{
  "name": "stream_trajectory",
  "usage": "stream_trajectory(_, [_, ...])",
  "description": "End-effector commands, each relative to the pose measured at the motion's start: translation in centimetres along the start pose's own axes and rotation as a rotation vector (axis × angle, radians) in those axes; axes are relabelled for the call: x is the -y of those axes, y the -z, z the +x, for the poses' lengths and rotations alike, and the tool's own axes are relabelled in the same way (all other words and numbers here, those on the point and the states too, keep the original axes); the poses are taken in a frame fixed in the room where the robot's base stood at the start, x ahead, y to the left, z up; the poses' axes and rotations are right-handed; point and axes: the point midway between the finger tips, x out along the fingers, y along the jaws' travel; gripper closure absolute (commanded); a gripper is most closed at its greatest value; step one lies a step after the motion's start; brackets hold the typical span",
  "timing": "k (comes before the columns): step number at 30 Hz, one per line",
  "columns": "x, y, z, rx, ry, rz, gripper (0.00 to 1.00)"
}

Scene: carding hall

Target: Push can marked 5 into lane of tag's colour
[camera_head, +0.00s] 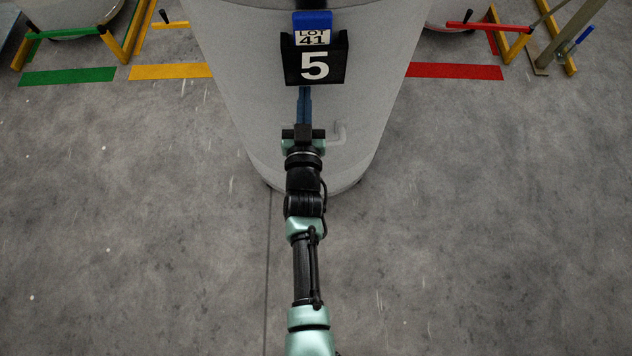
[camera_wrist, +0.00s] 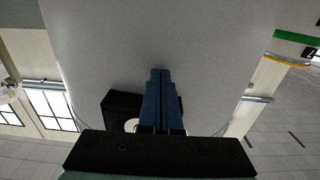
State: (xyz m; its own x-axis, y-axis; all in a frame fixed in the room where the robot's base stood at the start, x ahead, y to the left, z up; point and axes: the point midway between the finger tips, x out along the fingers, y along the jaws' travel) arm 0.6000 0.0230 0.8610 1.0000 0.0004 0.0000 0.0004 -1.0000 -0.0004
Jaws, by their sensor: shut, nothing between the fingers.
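The can marked 5 (camera_head: 262,110) is a large pale grey can standing upright in front of me, its top out of view. A black plate (camera_head: 298,72) with a white 5 is on its near side. A blue-topped tag (camera_head: 312,20) reading LOT 41 sits above the plate. My gripper (camera_head: 305,92) is shut and empty, its blue fingers pointing at the can just below the plate. In the wrist view the closed fingers (camera_wrist: 160,72) reach up to the can wall (camera_wrist: 110,50); whether they touch it is unclear.
Green (camera_head: 67,76), yellow (camera_head: 171,71) and red (camera_head: 455,71) floor strips lie either side of the can. Yellow-framed rails and parts of other cans stand at the back left and right. A blue handle (camera_head: 584,36) shows far right. The near floor is clear.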

Motion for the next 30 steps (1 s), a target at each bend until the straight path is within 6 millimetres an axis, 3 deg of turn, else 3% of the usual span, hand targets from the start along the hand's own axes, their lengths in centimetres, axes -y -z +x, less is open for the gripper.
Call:
stream_trajectory(21, [1.1, -0.5, 10.1, -0.003, -0.001, 0.002, 1.0])
stream_trajectory(30, [1.2, -0.1, 11.2, 0.001, -0.001, -0.001, 1.0])
